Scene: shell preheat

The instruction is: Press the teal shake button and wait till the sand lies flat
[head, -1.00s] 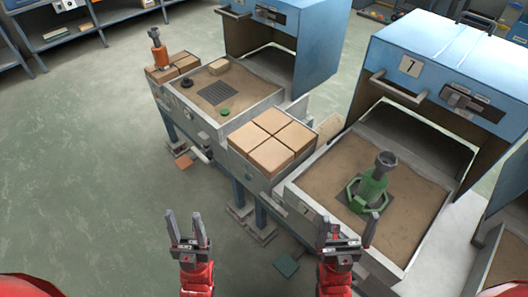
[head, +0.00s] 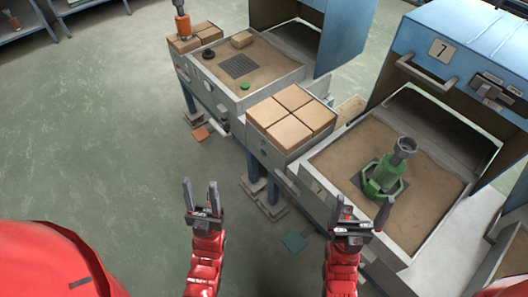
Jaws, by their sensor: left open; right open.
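A small teal spot (head: 263,153) also shows on the station's front wall, too small to make out. The near sand tray (head: 340,253) holds brown sand (head: 335,160), with a green tool (head: 384,175) standing in it, tilted. My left gripper (head: 200,186) is open and empty above the floor, left of the station. My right gripper (head: 363,203) is open and empty, overlapping the near tray's front edge in view.
A block of tan bricks (head: 290,118) stands beside the near tray. A farther sand tray (head: 297,82) holds a grate and small items. A blue hood (head: 455,30) marked 7 stands behind the near tray. An orange plate (head: 200,133) lies by the far station. The floor at left is clear.

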